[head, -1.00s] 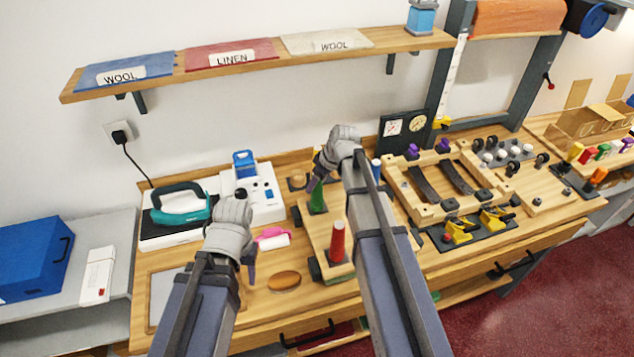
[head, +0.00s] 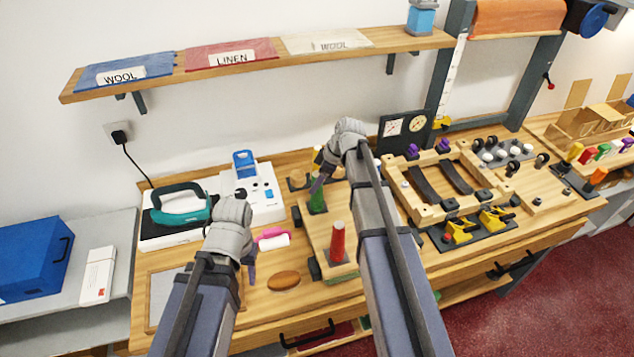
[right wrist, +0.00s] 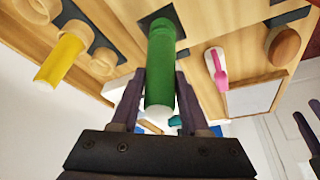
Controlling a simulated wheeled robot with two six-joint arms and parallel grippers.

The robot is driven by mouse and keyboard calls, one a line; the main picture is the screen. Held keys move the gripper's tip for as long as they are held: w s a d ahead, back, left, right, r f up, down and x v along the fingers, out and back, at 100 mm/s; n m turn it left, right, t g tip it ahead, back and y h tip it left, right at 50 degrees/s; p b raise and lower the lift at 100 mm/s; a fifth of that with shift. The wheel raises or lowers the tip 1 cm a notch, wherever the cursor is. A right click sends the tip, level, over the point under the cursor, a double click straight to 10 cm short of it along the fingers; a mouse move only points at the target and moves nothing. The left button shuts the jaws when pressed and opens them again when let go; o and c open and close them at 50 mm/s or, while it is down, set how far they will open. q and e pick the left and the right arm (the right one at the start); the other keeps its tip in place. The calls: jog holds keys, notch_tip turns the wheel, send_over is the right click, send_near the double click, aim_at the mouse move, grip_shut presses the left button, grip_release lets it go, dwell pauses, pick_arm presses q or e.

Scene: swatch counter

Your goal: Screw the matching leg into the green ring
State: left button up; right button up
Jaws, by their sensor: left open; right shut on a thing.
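The green leg (head: 317,204) stands on the wooden board (head: 316,232), and my right gripper (head: 318,186) is shut on its upper part. In the right wrist view the green leg (right wrist: 161,65) lies between the two fingers, its white end towards the palm. Its far end meets a dark square plate on the board; the green ring cannot be told apart from the leg there. A red leg (head: 338,242) stands upright on the near part of the board. A yellow leg (right wrist: 60,60) sits in a wooden holder. My left gripper (head: 250,272) is open and empty above the counter.
A pink-handled roller (head: 272,238) and a brown oval piece (head: 284,281) lie left of the board. A teal iron (head: 181,204) stands behind my left arm. My right forearm hides part of the counter.

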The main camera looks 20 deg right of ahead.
grip_shut()
jog(key=shift+s+m+t, duration=0.15)
jog(key=shift+m+t, duration=0.15)
jog(key=shift+m, duration=0.6)
jog(key=m+t+h, duration=0.1)
jog(key=m, duration=0.2)
jog(key=shift+a+m+h, duration=0.1)
jog(key=shift+m+h, duration=0.2)
jog(key=shift+m, duration=0.1)
jog(key=m, duration=0.2)
jog(key=m+h, duration=0.1)
jog(key=m, duration=0.1)
jog(key=shift+m+t+h, duration=0.3)
jog(key=shift+m+t, duration=0.1)
jog(key=m+h, duration=0.1)
jog(key=m, duration=0.3)
jog(key=shift+h, duration=0.4)
jog(key=o, duration=0.7)
grip_release()
